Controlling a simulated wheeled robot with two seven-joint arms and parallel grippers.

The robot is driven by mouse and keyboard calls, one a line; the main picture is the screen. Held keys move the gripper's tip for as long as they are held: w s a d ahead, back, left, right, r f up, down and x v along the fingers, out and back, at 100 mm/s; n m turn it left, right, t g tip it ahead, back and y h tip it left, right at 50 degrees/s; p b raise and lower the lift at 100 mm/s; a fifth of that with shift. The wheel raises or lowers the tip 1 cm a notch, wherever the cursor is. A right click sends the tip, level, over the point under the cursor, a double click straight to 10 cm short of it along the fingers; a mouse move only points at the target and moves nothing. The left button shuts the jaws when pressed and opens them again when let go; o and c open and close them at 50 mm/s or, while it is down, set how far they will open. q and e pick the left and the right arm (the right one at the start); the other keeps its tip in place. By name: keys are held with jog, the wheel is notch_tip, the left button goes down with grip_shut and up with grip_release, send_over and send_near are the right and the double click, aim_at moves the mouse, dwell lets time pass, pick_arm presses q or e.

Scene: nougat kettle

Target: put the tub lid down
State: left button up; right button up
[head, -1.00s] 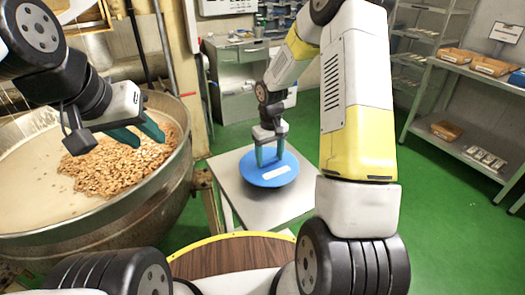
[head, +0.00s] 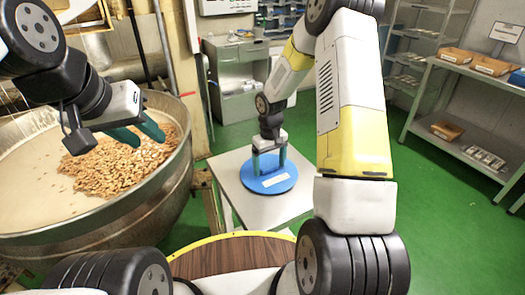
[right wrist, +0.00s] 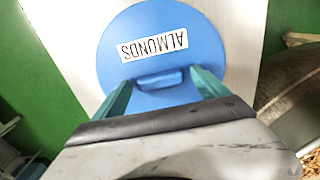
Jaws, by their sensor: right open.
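The tub lid (head: 285,184) is a round blue disc lying flat on the small pale table (head: 225,181). In the right wrist view the lid (right wrist: 207,50) carries a white label reading ALMONDS and a small raised blue handle. My right gripper (head: 269,173) points down at the lid. In the right wrist view its teal fingers (right wrist: 162,88) stand open on either side of the handle, apart from it. My left gripper (head: 142,137) hangs over the kettle with its teal fingers spread and nothing visible between them.
A large metal kettle (head: 160,197) with a pale mass and a heap of almonds (head: 118,165) stands at the left. A grey cabinet (head: 238,82) is behind the table. Shelves (head: 450,110) with trays stand at the right. Green floor between is clear.

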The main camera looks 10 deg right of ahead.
jog(key=shift+r, duration=0.15)
notch_tip(320, 180, up, 12)
notch_tip(320, 180, up, 7)
jog(key=t, duration=0.1)
send_over(269, 167)
jog(key=s, duration=0.3)
jog(key=s+r+m+t+y, duration=0.1)
jog(key=s+r+t, duration=0.1)
jog(key=s+r, duration=0.4)
jog(key=s+r+m+t+y, duration=0.1)
jog(key=s+r, duration=0.6)
jog(key=s, duration=0.8)
jog(key=shift+s+m+t, duration=0.2)
jog(key=shift+m+t, duration=0.5)
jog(key=shift+t, duration=0.4)
jog(key=shift+a, duration=0.1)
